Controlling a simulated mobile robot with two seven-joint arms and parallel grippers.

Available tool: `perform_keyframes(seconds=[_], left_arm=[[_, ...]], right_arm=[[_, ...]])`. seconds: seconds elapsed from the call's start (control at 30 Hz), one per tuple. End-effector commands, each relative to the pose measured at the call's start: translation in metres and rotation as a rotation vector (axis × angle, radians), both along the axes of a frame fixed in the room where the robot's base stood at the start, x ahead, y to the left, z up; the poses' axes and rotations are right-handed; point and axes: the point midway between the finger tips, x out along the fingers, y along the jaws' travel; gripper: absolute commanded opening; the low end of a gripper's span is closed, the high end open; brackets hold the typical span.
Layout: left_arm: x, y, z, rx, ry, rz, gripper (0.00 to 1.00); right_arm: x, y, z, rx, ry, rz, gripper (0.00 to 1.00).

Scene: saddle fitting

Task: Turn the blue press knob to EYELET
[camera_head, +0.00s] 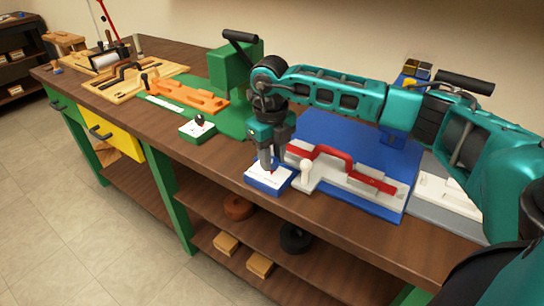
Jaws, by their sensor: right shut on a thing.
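The blue press (345,130) stands on the bench, partly hidden behind my right arm. Its knob box (257,187), blue with a white dial top, sits at the bench's front edge. My right gripper (269,168) points down over this box and is shut on the blue press knob. A small red tip shows at the fingertips; the rest of the knob is hidden by the fingers. The dial lettering is too small to read, so I cannot tell which setting the knob points at. My left gripper is not in view.
Bare bench lies between the boxes.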

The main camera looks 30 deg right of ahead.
Motion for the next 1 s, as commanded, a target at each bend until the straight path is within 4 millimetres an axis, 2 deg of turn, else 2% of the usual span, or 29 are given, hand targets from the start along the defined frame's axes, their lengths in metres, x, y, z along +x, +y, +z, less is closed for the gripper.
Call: perform_keyframes(seconds=[0.3,0.87,0.9,1.0], left_arm=[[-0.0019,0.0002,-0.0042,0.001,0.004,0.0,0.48],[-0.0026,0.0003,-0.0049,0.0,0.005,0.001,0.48],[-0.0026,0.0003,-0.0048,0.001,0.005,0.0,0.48],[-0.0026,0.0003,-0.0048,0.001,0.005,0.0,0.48]], right_arm=[[0.0006,-0.0006,0.0011,-0.001,-0.002,0.122,0.01],[0.0007,-0.0006,0.0015,-0.001,-0.004,0.148,0.01],[0.0007,-0.0006,0.0015,-0.001,-0.004,0.148,0.35],[0.0005,-0.0005,0.0012,-0.001,-0.003,0.148,0.45]])
